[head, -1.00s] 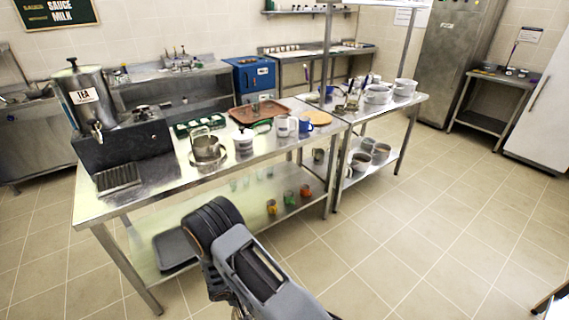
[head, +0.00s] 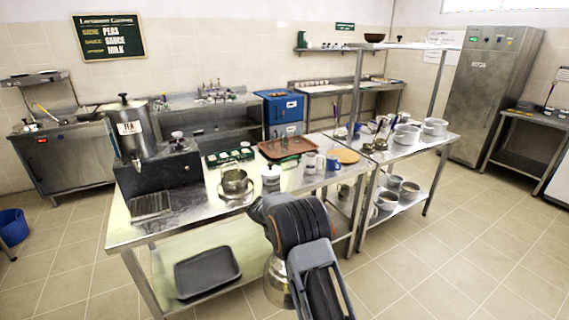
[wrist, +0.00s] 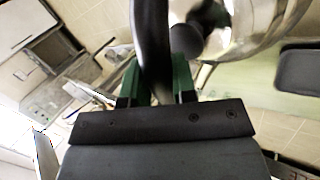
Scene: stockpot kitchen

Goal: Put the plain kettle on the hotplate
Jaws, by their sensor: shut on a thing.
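My gripper (wrist: 155,76) is shut on a thick black handle in the wrist view, with a green finger on each side of it. The handle belongs to a shiny metal kettle (wrist: 245,22), whose body is partly out of that view. In the head view the kettle (head: 277,284) hangs below my wrist, in front of the steel table's front edge; my arm hides most of it. It is not clear whether the kettle is plain all over. I cannot pick out the hotplate with certainty; a dark boxy unit (head: 160,182) stands at the left end of the table.
The steel table (head: 128,232) carries a tea urn (head: 133,132), a metal pot (head: 235,184), a white canister (head: 270,178), mugs and a brown tray (head: 287,148). A dark tray (head: 207,268) lies on its lower shelf. A second table to the right holds pots. The floor at right is open.

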